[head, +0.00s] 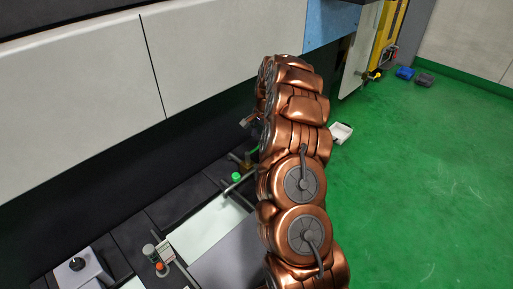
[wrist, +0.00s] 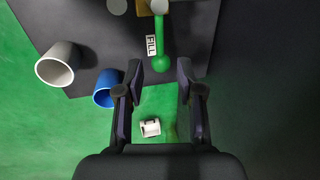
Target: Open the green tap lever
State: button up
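The green tap lever (wrist: 161,42) shows at the top middle of the wrist view, with a round green knob at its lower end. A brass-coloured part (wrist: 158,6) sits at its upper end, beside a white label (wrist: 151,45) reading FILL. My gripper (wrist: 159,72) is open, its two dark fingers apart, with nothing held between them. The knob appears near the gap between the fingertips; I cannot tell whether they touch. In the head view my copper arm hides much of this area; a small strip of green (head: 254,150) shows at its left edge.
A grey-white cup-like container (wrist: 55,65) and a blue one (wrist: 105,88) are left of the fingers. A small white object (wrist: 150,128) lies lower down. A green-capped item (head: 236,177) stands by a bench with bars. Green floor (head: 420,180) is open at right.

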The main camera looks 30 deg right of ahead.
aim_at(256, 148)
jog(key=f+b, duration=0.1)
jog(key=f, duration=0.2)
jog(key=w+f+b, duration=0.1)
jog(key=f, duration=0.2)
jog(key=shift+w+a+f, duration=0.15)
jog(key=shift+f, duration=0.2)
jog(key=shift+c, duration=0.4)
grip_shut()
